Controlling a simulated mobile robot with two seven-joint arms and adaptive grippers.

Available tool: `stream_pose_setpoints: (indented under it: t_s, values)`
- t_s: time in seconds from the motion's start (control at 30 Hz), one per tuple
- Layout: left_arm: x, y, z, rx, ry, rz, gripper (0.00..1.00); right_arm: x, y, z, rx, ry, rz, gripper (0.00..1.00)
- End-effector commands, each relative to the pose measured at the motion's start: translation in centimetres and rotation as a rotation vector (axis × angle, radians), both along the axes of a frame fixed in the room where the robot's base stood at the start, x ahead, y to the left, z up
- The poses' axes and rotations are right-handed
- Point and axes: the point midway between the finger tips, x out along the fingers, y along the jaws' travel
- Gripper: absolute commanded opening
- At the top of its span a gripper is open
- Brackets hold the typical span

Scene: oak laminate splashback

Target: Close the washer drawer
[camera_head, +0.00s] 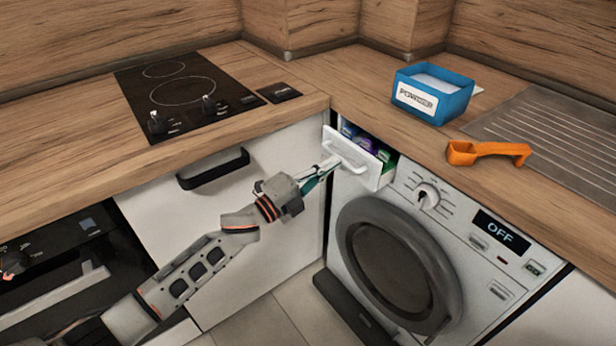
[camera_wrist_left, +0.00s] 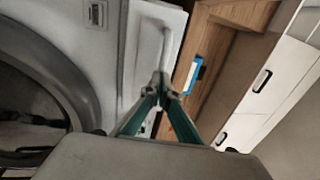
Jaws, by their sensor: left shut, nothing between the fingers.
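The washer (camera_head: 440,235) stands under the counter on the right, with a round dark door and a display reading OFF. Its white drawer (camera_head: 352,160) is pulled out at the top left, and coloured compartments show behind its front. My left gripper (camera_head: 335,163) is shut and empty, its tips at the drawer's front near the handle. In the left wrist view the green fingers (camera_wrist_left: 160,88) meet in front of the white drawer front (camera_wrist_left: 150,50). Whether the tips touch it I cannot tell. My right gripper is not in view.
A blue powder box (camera_head: 432,95) and an orange scoop (camera_head: 487,152) are on the wooden counter above the washer. A black hob (camera_head: 185,95) lies to the left. A cabinet with a black handle (camera_head: 213,169) and an oven (camera_head: 60,260) are below it.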

Motion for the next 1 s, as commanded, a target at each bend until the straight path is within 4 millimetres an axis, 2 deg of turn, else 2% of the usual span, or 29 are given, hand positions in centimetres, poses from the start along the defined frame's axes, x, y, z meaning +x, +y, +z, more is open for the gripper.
stream_pose_setpoints:
  t_s: [0.03,0.33,0.6,1.0]
  values:
    - [0.6,-0.9,-0.7,-0.002,0.008,-0.001,0.0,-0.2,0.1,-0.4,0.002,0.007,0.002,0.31]
    - [3.2,-3.9,-0.4,0.0,0.004,-0.001,0.0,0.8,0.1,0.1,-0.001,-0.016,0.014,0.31]
    - [3.8,-4.5,0.0,0.0,0.0,0.0,0.0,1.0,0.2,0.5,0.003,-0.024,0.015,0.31]
    - [3.9,-4.3,0.2,0.0,-0.003,0.001,0.0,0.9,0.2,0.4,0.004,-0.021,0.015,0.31]
